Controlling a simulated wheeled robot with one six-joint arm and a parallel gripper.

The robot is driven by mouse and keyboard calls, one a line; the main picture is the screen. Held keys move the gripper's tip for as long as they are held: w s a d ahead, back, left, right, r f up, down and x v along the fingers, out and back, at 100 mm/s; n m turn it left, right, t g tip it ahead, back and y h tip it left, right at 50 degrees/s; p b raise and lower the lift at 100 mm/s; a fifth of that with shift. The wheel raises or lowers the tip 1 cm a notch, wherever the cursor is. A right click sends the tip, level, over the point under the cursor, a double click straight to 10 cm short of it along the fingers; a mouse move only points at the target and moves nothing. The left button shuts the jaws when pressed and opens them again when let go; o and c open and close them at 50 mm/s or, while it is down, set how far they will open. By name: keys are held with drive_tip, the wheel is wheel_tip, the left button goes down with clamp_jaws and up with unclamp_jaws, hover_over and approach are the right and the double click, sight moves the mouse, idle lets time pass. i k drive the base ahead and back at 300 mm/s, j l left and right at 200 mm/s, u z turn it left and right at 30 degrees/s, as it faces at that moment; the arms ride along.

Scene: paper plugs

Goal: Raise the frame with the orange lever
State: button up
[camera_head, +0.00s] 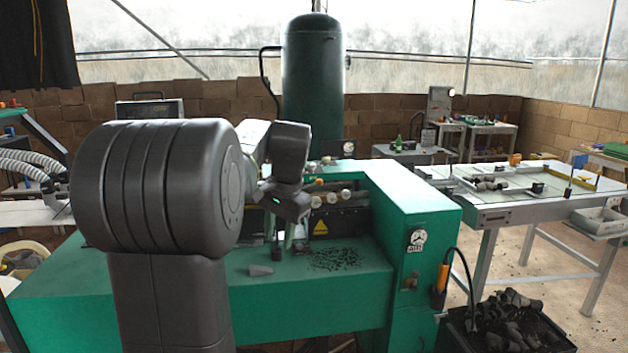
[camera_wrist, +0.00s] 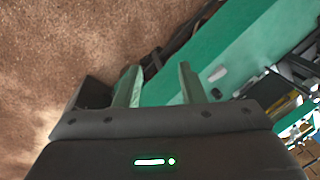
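My gripper (camera_head: 290,232) hangs over the green machine (camera_head: 415,195), partly hidden by my own arm. In the wrist view my gripper (camera_wrist: 160,82) shows two pale green fingers apart with nothing between them. An orange handle (camera_head: 441,279) with a black cable is on the right front of the machine, away from my gripper. A small orange piece (camera_head: 319,182) sits near the row of round knobs behind my gripper. I cannot tell which orange part is the lever, or make out the frame clearly.
Black bits (camera_head: 336,259) and a small grey block (camera_head: 261,270) lie on the machine's green top. A black bin (camera_head: 455,332) of dark pieces stands at the right front. A long table (camera_head: 510,212) stands at right. A dark green tank (camera_head: 313,85) stands behind.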

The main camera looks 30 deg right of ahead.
sight(319, 182)
drive_tip(key=i+l, duration=0.45)
drive_tip(key=l, duration=0.25)
drive_tip(key=i+l+u, duration=0.1)
drive_tip(key=i+l, duration=0.4)
drive_tip(key=l, duration=0.2)
drive_tip(key=i+l+u, duration=0.1)
drive_tip(key=l, duration=0.3)
drive_tip(key=i+l, duration=0.55)
drive_tip(key=l, duration=0.2)
